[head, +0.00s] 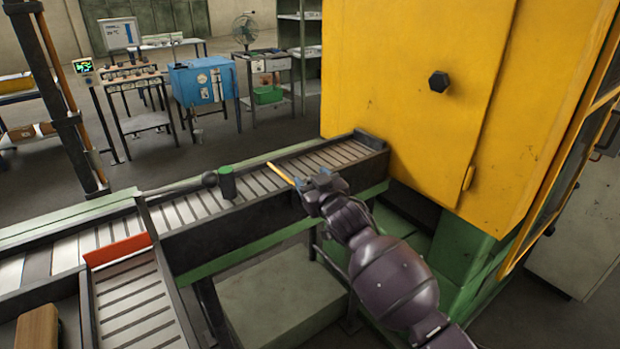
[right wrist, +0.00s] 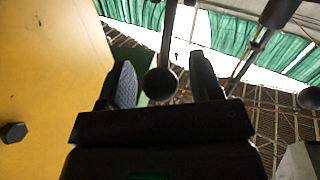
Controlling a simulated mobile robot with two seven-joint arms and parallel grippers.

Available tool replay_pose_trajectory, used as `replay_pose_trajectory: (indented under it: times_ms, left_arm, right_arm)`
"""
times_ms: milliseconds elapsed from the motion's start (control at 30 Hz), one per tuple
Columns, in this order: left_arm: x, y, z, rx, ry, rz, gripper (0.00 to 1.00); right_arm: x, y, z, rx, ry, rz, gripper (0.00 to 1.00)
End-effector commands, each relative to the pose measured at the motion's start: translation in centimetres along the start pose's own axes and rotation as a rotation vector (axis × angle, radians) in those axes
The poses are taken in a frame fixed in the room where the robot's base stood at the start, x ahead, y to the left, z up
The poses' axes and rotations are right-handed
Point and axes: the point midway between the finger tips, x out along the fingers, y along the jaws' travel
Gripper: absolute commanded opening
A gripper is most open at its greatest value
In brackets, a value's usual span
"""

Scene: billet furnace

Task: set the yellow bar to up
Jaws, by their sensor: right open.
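A thin yellow bar (head: 281,174) shows in the head view, slanting down to the right over the far roller conveyor, its lower end at my right gripper. My right gripper (head: 308,184) is above the conveyor's near side wall, close to that end; whether it touches the bar is unclear. In the right wrist view my right gripper (right wrist: 165,80) is open, with a dark round knob (right wrist: 160,84) on a rod showing between its fingers. I cannot tell whether this knob belongs to the yellow bar. My left gripper is not in view.
A red-orange plate (head: 118,249) crosses the conveyor's left part. A blue box (head: 203,82) stands far back.

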Motion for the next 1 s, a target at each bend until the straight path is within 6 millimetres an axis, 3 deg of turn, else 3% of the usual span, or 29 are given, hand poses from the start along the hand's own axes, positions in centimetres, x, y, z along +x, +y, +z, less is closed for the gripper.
replay_pose_trajectory:
  times_ms: [200,533,900,1000]
  left_arm:
    - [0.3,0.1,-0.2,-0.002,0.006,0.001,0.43]
    - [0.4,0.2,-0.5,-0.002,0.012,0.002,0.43]
    - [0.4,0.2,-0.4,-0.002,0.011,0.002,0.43]
    - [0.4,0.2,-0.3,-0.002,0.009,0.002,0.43]
  right_arm:
    - [1.4,-0.1,0.0,0.0,-0.001,0.0,0.58]
    - [1.5,0.0,0.0,0.0,-0.001,0.0,0.58]
    - [1.5,0.0,0.0,0.0,-0.001,0.0,0.02]
    - [1.5,0.0,0.0,0.0,-0.001,0.0,0.0]
